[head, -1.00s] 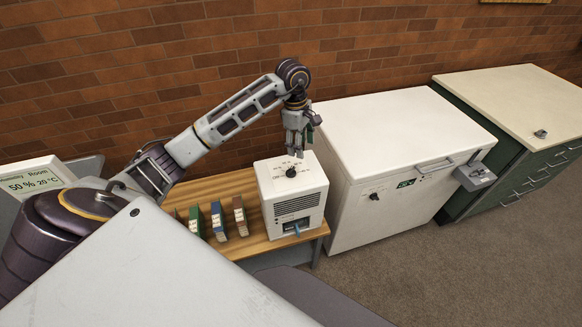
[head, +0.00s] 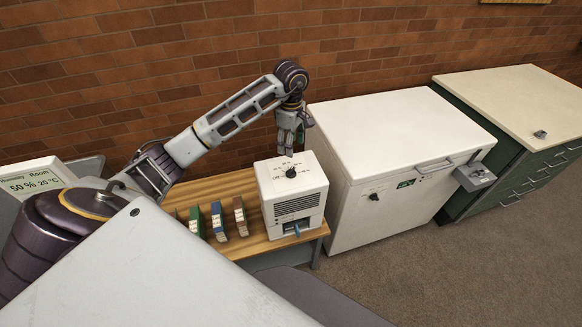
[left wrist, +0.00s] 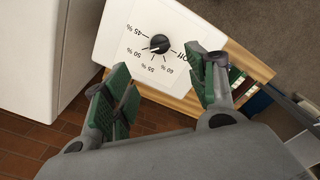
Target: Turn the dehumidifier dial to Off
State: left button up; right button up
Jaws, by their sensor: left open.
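The dehumidifier (head: 292,203) is a white box with a dark front grille, standing on a wooden bench. Its black dial (head: 291,173) is on the top face and also shows in the left wrist view (left wrist: 159,43). Labels 45 %, 50 %, 55 %, 60 % and Off ring the dial there. The knob's pale mark seems to point toward the lower left, near 50–55 %. My left gripper (head: 287,151) hangs above the dehumidifier's back part, apart from the dial. In the left wrist view its green-padded fingers (left wrist: 166,85) are open and empty. My right gripper is not in view.
A brick wall (head: 150,70) runs behind. A humidity display (head: 35,181) reads 50 % and 20 °C.

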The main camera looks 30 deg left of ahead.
aim_at(291, 169)
pick_arm(q)
notch_tip(291, 169, down, 10)
jog(key=shift+s+r+p, duration=0.1)
jog(key=shift+r+p, duration=0.05)
jog(key=shift+p, duration=0.8)
jog(key=shift+f, duration=1.2)
jog(key=shift+c, duration=0.2)
jog(key=c, duration=1)
